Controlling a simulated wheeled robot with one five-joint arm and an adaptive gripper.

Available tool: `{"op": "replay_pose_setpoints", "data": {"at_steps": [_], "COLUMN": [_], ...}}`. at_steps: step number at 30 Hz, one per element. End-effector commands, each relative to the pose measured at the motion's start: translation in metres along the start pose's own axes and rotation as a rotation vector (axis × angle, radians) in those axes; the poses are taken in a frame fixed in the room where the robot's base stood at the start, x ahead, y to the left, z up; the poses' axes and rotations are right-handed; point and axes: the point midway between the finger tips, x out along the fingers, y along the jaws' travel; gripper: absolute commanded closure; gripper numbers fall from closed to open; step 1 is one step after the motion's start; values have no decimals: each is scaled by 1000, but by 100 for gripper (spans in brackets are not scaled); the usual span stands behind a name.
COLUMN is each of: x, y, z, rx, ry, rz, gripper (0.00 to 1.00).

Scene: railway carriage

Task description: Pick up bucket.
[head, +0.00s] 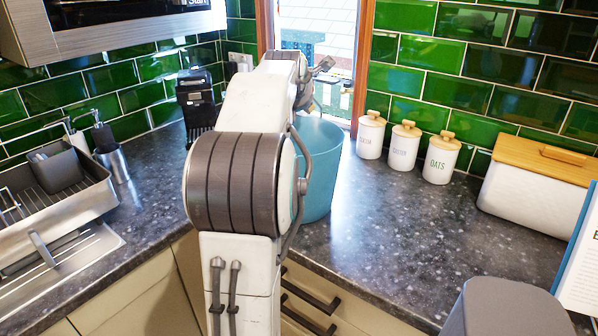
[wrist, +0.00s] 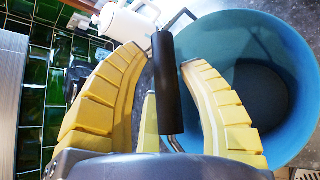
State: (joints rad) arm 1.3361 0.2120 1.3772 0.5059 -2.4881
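The bucket (head: 321,170) is blue and stands upright on the dark countertop, partly hidden behind my arm in the head view. In the wrist view the bucket (wrist: 218,45) is seen into from above and looks empty. Its black handle grip (wrist: 168,85) on a thin metal bail lies between my yellow fingers. My gripper (wrist: 164,60) looks open around the grip, with a gap on the left side and the right fingertip close to it. Whether a finger touches the grip, I cannot tell. In the head view my arm hides the fingers.
Three white canisters (head: 404,146) with wooden lids and a bread bin (head: 532,190) stand right of the bucket. A sink with a dish rack (head: 68,210) is at left. A black appliance (head: 197,100) stands behind.

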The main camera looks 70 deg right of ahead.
Motion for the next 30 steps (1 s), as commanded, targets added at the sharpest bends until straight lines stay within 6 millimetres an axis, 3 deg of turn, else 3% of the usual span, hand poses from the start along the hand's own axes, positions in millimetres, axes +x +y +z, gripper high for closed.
{"op": "replay_pose_setpoints", "data": {"at_steps": [12, 30], "x": [0, -8], "y": [0, 9], "z": [0, 12], "rx": [0, 0], "ry": [-1, -6], "rz": [1, 5], "gripper": [100, 100]}}
